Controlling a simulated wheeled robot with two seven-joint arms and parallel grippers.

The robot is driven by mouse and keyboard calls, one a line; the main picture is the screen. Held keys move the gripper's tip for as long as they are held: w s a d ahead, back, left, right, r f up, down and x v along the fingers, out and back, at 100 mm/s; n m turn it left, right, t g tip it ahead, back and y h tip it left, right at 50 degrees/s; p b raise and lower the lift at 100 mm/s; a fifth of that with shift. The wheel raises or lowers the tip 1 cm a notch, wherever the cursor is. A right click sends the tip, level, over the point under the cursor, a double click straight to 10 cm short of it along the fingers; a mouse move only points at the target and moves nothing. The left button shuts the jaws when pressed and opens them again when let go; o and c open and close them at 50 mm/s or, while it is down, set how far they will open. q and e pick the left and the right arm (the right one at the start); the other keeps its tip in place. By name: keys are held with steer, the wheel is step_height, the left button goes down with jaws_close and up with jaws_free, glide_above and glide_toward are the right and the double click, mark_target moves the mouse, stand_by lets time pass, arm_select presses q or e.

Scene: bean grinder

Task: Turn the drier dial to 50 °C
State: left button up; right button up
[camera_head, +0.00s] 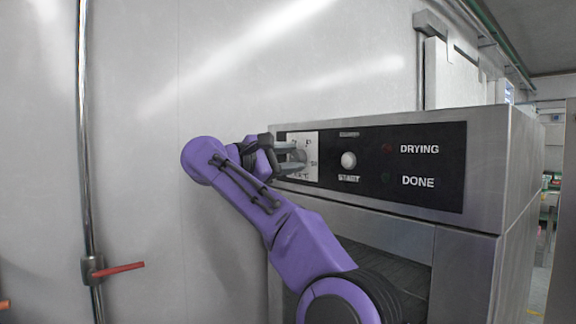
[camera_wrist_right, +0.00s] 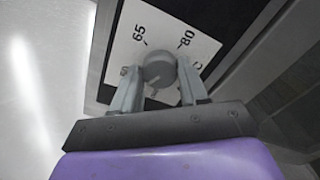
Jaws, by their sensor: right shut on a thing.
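The drier (camera_head: 405,165) has a black control panel with a white dial plate (camera_head: 311,140) at its left end. In the right wrist view the grey round dial (camera_wrist_right: 160,68) sits on that plate, with "65" and "80" legible beside it and other marks partly covered. My right gripper (camera_head: 299,157) reaches the dial from the left. In the right wrist view its two fingers (camera_wrist_right: 159,82) stand on either side of the dial, shut on it. I cannot read which temperature the dial points to. My left gripper is not in view.
A round start button (camera_head: 348,160) sits right of the dial plate, beside the dark DRYING (camera_head: 387,148) and DONE (camera_head: 386,177) lamps. A vertical pipe with a red lever (camera_head: 122,269) runs down the wall at left.

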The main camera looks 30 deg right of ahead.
steer(key=m, duration=0.5)
steer(key=shift+f+b, duration=0.1)
steer(key=shift+b, duration=0.25)
steer(key=shift+m, duration=0.3)
steer(key=o, duration=1.1)
steer(key=shift+c, duration=0.2)
steer(key=a+p, duration=0.2)
steer(key=a, duration=0.8)
steer(key=shift+s+a, duration=0.3)
steer(key=shift+s, duration=0.1)
